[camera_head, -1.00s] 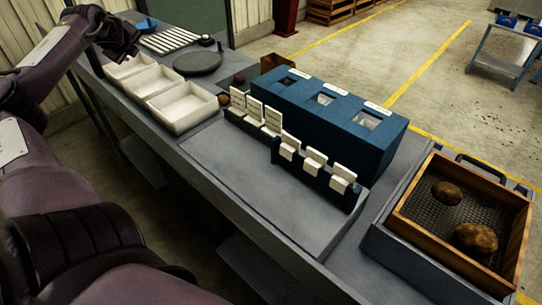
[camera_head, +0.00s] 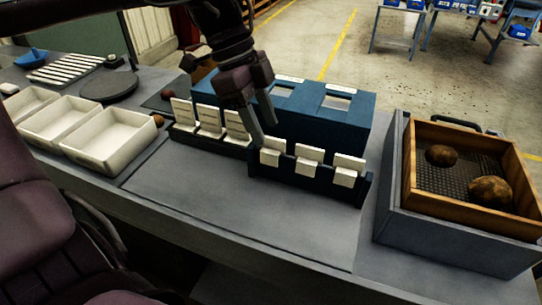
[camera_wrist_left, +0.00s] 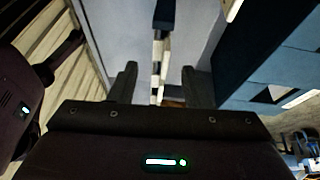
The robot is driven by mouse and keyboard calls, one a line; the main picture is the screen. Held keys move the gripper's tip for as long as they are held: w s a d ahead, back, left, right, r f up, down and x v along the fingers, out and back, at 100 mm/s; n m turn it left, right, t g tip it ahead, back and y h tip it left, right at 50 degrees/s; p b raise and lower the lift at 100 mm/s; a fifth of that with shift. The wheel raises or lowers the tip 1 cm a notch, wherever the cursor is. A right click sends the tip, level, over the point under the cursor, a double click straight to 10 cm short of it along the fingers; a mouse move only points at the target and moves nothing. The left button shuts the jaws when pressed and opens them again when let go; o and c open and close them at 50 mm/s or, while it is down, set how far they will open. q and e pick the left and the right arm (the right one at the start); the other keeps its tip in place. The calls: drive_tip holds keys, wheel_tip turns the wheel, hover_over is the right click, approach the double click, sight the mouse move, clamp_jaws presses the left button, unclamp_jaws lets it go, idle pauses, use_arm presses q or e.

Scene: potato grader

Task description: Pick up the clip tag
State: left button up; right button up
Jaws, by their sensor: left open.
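White clip tags stand in two dark racks on the grey bench. Three tags (camera_head: 309,161) are in the front dark-blue rack (camera_head: 300,182), and three tags (camera_head: 209,117) are in the rack behind it to the left. My left gripper (camera_head: 264,131) is open and points down above the left end of the front rack, close to its leftmost tag (camera_head: 270,151). Contact cannot be told. In the left wrist view, white tags (camera_wrist_left: 157,50) show in line beyond the gap between the open fingers (camera_wrist_left: 158,72). My right gripper is not in view.
A blue box (camera_head: 345,125) with openings stands behind the racks. White trays (camera_head: 112,140) are at the left, with a round dark plate (camera_head: 108,87) behind. A wooden crate (camera_head: 410,165) with two potatoes stands at the right. The bench front (camera_head: 230,215) is clear.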

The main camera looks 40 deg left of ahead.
sight(273, 151)
use_arm(q)
drive_tip(key=x, duration=0.3)
drive_tip(key=shift+d, duration=0.1)
drive_tip(key=x, duration=0.1)
drive_tip(key=p+x, duration=0.1)
drive_tip(key=x, duration=0.1)
drive_tip(key=shift+f, duration=0.55)
drive_tip(key=shift+c, duration=0.6)
drive_tip(key=c, duration=0.7)
clamp_jaws()
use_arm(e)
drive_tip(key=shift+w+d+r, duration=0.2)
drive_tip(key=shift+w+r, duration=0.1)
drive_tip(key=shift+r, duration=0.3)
